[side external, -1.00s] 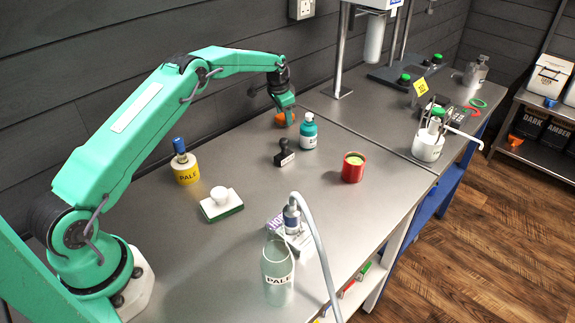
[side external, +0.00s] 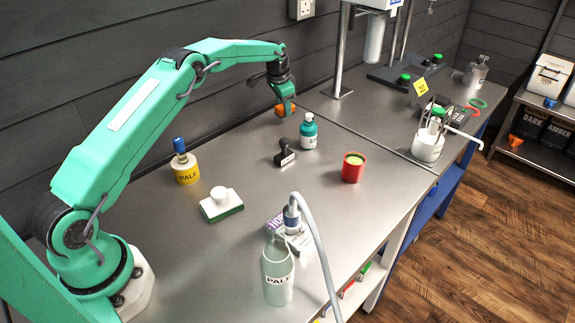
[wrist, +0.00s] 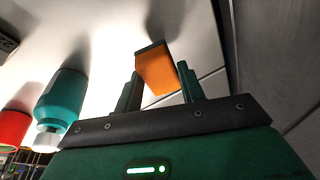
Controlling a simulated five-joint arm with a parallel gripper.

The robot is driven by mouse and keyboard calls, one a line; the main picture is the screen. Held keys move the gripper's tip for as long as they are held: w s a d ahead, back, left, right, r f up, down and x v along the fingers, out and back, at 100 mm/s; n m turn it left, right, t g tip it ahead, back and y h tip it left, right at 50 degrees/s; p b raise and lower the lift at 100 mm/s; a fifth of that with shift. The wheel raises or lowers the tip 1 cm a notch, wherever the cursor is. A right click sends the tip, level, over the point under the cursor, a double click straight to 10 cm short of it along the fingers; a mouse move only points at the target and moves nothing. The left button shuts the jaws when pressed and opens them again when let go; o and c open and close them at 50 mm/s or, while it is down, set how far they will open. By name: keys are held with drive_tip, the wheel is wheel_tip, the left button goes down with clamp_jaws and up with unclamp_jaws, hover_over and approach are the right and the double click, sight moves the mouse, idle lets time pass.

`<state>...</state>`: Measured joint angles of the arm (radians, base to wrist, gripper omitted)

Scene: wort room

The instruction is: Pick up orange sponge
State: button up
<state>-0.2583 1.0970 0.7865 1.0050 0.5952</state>
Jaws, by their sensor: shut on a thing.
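The orange sponge (side external: 284,110) is a small block with a dark face, held between the fingers of my gripper (side external: 287,108) above the back of the steel bench. In the wrist view the sponge (wrist: 156,70) sits tilted between the tips of my gripper's two green fingers (wrist: 160,88). My gripper is shut on it. Part of the sponge is hidden behind the fingers in the side view.
A teal bottle (side external: 308,131) and a black stamp (side external: 285,153) stand just in front of the gripper. The dark wall (side external: 225,110) is close behind.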

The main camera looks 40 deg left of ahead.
wheel_tip(320, 180, up, 7)
drive_tip(key=shift+f, duration=0.15)
idle(0.8)
